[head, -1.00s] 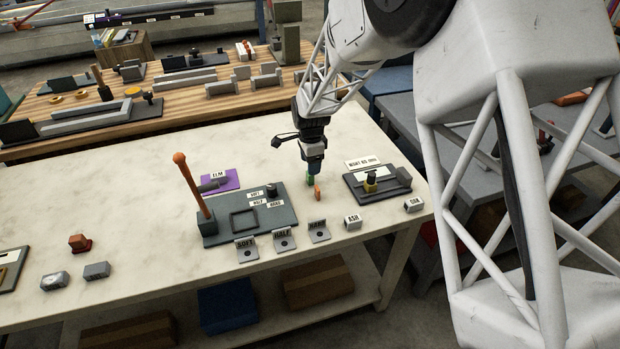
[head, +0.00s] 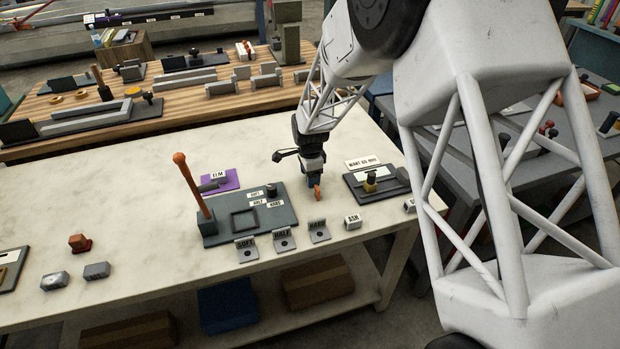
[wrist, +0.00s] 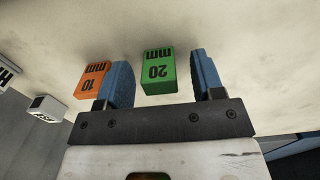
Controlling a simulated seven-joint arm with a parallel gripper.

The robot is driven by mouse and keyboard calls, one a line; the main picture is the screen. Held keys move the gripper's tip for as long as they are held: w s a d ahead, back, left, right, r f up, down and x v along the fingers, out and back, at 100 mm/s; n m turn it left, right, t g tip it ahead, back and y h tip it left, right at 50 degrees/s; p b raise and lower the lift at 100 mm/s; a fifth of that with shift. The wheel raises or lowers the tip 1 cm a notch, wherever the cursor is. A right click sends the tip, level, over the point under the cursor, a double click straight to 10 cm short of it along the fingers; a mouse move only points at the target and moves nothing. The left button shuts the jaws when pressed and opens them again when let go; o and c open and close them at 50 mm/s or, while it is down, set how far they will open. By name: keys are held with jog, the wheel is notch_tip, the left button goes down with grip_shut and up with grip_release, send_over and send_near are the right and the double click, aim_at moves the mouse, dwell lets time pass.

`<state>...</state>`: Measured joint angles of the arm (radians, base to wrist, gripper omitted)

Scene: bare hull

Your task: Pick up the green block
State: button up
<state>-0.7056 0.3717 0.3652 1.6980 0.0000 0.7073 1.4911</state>
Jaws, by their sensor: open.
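In the wrist view the green block (wrist: 158,72), marked "20 mm", stands on the table between the two blue fingers of my gripper (wrist: 162,78). The fingers are open, with a gap showing on each side of the block. An orange block (wrist: 91,80), marked "10 mm", is just outside the left finger. In the head view my gripper (head: 313,181) is low over the table, and the orange block (head: 318,193) shows beside it. The green block is hidden there behind my gripper.
A dark fixture (head: 376,184) with a yellow part is right of my gripper. A grey-green board (head: 225,229) with an upright orange-topped lever (head: 190,180) is to the left. Labelled grey pieces (head: 284,240) line the front.

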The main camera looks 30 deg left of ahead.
jog(key=shift+f, duration=0.1)
dwell(0.5)
jog(key=c, duration=1)
notch_tip(320, 180, up, 18)
dwell(0.4)
dwell(0.5)
